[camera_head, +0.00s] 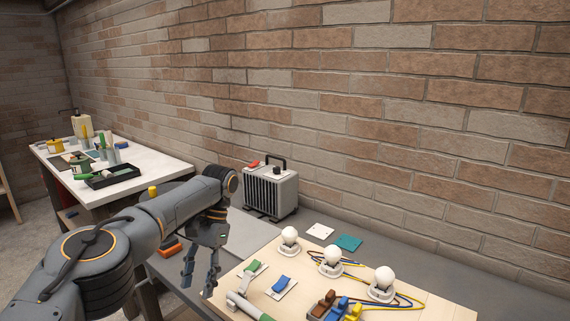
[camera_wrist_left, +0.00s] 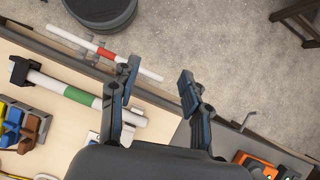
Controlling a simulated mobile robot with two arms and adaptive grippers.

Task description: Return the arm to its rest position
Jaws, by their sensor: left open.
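My left arm (camera_head: 165,215) comes in from the left in the head view and bends down at the wrist. My left gripper (camera_head: 200,284) hangs fingers down near the left edge of the wooden board (camera_head: 440,308). Its two fingers are apart with nothing between them. In the left wrist view the open fingers (camera_wrist_left: 160,88) lie over the bench edge, with the floor beyond. A white rod with a green band (camera_wrist_left: 75,95) lies on the board beside one finger. My right gripper is in neither view.
The board holds several white bulbs (camera_head: 333,256), a green switch (camera_head: 252,267), a blue switch (camera_head: 281,284) and coloured connectors (camera_head: 330,306). A grey heater (camera_head: 272,192) stands behind, by the brick wall. A white table (camera_head: 150,170) with tools stands at left. A red-banded rod (camera_wrist_left: 105,53) lies near the edge.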

